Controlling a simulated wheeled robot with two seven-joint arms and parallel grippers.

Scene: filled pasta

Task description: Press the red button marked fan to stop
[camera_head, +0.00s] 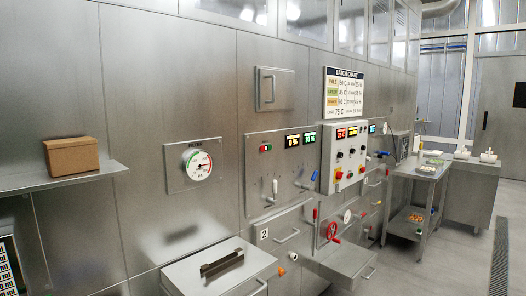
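A grey control box (345,150) stands out from the steel wall right of centre, with lit displays, dark knobs and small coloured controls. A red button on a yellow base (338,175) shows at its lower left. Another small yellow and red control (362,170) sits to its right. The flat panel (285,170) left of the box carries a small red and green control (266,148). The labels by these controls are too small to read, so I cannot tell which is marked fan. Neither of my grippers is in view.
A round gauge (199,165) is on the wall. A cardboard box (72,157) sits on the left shelf (60,181). A handled steel lid (215,268) and an open drawer (345,262) jut out below. A red handwheel (333,232) stands below the control box. The right floor (440,270) is clear.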

